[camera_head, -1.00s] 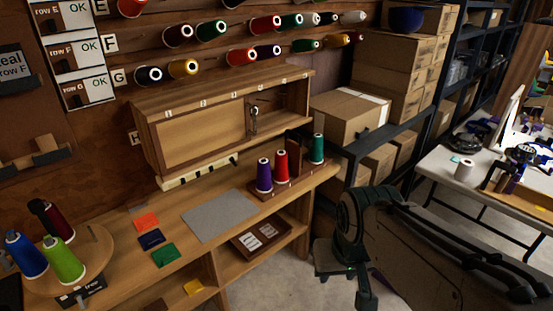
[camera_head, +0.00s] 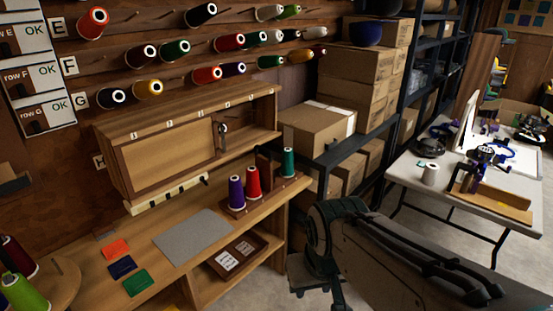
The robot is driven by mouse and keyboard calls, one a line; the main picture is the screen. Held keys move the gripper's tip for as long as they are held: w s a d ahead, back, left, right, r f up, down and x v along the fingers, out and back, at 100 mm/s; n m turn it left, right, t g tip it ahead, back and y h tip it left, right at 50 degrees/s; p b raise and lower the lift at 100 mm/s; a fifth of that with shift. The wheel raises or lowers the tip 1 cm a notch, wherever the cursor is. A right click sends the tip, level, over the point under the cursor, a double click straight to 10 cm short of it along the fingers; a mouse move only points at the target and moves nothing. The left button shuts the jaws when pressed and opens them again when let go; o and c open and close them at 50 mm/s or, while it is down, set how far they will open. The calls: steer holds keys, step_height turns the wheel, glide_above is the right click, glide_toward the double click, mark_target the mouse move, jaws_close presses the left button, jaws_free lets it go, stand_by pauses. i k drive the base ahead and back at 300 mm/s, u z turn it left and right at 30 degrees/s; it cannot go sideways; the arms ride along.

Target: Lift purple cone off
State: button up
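The purple cone (camera_head: 236,193) stands upright at the left end of a wooden rack (camera_head: 262,201) on the workbench. A red cone (camera_head: 253,183) stands right beside it, and a green cone (camera_head: 288,162) stands at the rack's far end. A dark upright piece rises between the red and green cones. My gripper (camera_head: 318,286) hangs at the lower middle, in front of the bench and well apart from the cones.
A grey mat (camera_head: 194,236) and orange, navy and green swatches lie left of the rack. A wooden cabinet (camera_head: 180,143) hangs above the bench. Cardboard boxes (camera_head: 318,128) fill a dark shelf to the right. A white table (camera_head: 462,185) stands farther right.

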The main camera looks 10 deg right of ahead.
mark_target(236, 199)
steer(key=z, duration=0.5)
steer(key=k, duration=0.6)
steer(key=z, duration=0.45)
steer(key=i, duration=1.05)
steer(key=u, duration=1.3)
steer(key=i, duration=0.75)
steer(key=u, duration=0.75)
